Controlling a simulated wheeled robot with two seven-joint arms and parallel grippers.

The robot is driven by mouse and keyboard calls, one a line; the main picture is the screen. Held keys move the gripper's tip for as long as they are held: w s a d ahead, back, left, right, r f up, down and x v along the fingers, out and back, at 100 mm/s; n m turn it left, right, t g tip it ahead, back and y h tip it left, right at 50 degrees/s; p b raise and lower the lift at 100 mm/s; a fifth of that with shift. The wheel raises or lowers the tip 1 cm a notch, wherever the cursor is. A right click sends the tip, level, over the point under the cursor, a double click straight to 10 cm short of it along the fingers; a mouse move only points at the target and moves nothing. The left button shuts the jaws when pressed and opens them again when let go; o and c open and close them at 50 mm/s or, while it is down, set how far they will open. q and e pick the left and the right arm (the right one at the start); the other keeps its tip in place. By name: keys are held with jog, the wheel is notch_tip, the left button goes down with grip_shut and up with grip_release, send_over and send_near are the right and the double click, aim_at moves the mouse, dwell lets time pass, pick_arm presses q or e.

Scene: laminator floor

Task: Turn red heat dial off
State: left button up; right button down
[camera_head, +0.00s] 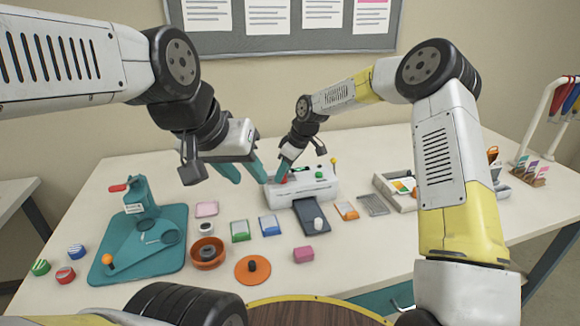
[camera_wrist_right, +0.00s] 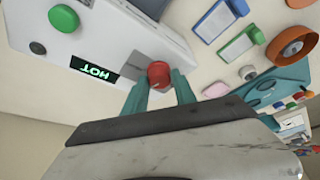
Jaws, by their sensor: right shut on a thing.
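The white laminator (camera_head: 310,190) stands at the back middle of the table. Its red heat dial (camera_wrist_right: 158,73) shows between the two teal fingers of my right gripper (camera_wrist_right: 160,88) in the right wrist view. My right gripper is shut on the red dial, which is mostly hidden behind the fingers in the head view. My left gripper (camera_head: 244,174) is open and empty, hanging just left of the laminator.
A green knob (camera_wrist_right: 64,18) is on the same panel. A dark tray (camera_head: 311,216) sticks out in front of the laminator. A light box (camera_head: 397,194) is at the right.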

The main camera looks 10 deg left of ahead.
jog(key=c, duration=1)
grip_release()
jog(key=shift+c, duration=0.2)
jog(key=w+v, duration=0.1)
jog(key=v, duration=0.6)
jog(key=shift+s+r, duration=0.35)
jog(key=shift+s, duration=0.2)
jog(key=shift+d, duration=0.15)
